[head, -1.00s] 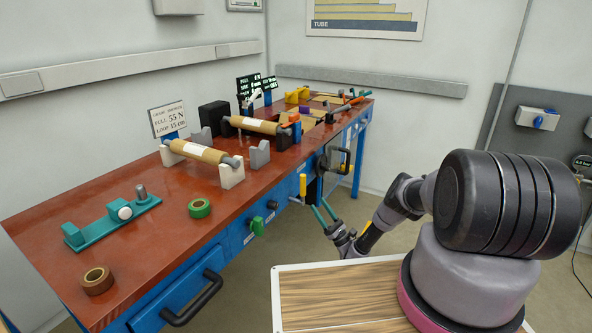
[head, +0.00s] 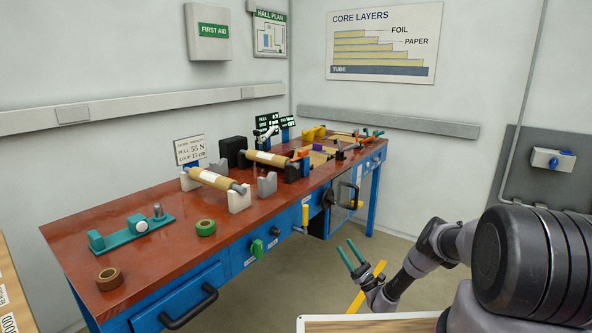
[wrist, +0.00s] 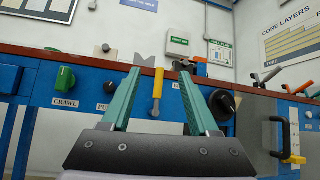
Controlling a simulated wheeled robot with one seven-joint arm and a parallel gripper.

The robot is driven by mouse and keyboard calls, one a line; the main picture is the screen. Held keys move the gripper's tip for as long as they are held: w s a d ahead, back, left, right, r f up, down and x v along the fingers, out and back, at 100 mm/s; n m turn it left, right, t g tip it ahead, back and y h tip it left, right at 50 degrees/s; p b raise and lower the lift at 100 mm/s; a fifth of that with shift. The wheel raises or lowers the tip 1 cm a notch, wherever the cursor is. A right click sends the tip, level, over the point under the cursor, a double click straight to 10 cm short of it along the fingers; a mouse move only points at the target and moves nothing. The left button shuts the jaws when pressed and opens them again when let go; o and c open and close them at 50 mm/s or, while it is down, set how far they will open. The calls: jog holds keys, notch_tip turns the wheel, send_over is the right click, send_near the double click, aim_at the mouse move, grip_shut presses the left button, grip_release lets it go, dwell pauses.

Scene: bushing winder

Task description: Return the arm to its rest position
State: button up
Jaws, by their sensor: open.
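My gripper (head: 352,256) is open and empty, with two green fingers apart. It is in the air in front of the blue bench (head: 120,225), below the level of its red top. My grey arm reaches it from the lower right in the head view. In the wrist view the gripper (wrist: 160,80) points at the bench front, and a yellow lever (wrist: 157,92) shows between the fingers, beyond them. Nothing is held.
The bench front carries a green knob (head: 257,248), a black crank knob (wrist: 222,104) and a black drawer handle (head: 190,306). On top are wound rolls (head: 216,180), a green tape roll (head: 206,228) and a brown tape roll (head: 110,279). Open floor (head: 300,290) lies before the bench.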

jog(key=a+r+n+g+y, duration=0.1)
jog(key=a+r+n+g, duration=0.3)
jog(key=r+n+g, duration=0.8)
jog(key=a+r+n+g, duration=0.5)
jog(key=r+g, duration=0.5)
jog(key=r, duration=0.5)
jog(key=s+r+n+g+h, duration=0.1)
jog(key=s+r+n+h, duration=0.1)
jog(key=s+r+h, duration=0.4)
jog(key=s+r+n+h, duration=0.2)
jog(key=s+r, duration=0.2)
jog(key=r, duration=0.5)
jog(key=s+d+r+t+h, duration=0.3)
jog(key=s+d+r+t, duration=0.1)
jog(key=s, duration=0.4)
jog(key=s+d+r+t+h, duration=0.3)
jog(key=s+d+r+t, duration=0.1)
jog(key=s, duration=0.5)
jog(key=s+d+r+n+t+h, duration=0.1)
jog(key=s+d+r+t+h, duration=0.2)
jog(key=s+d+r, duration=0.3)
jog(key=shift+s+d+r+t+h, duration=0.4)
jog(key=shift+s+h, duration=0.2)
jog(key=shift+s, duration=0.6)
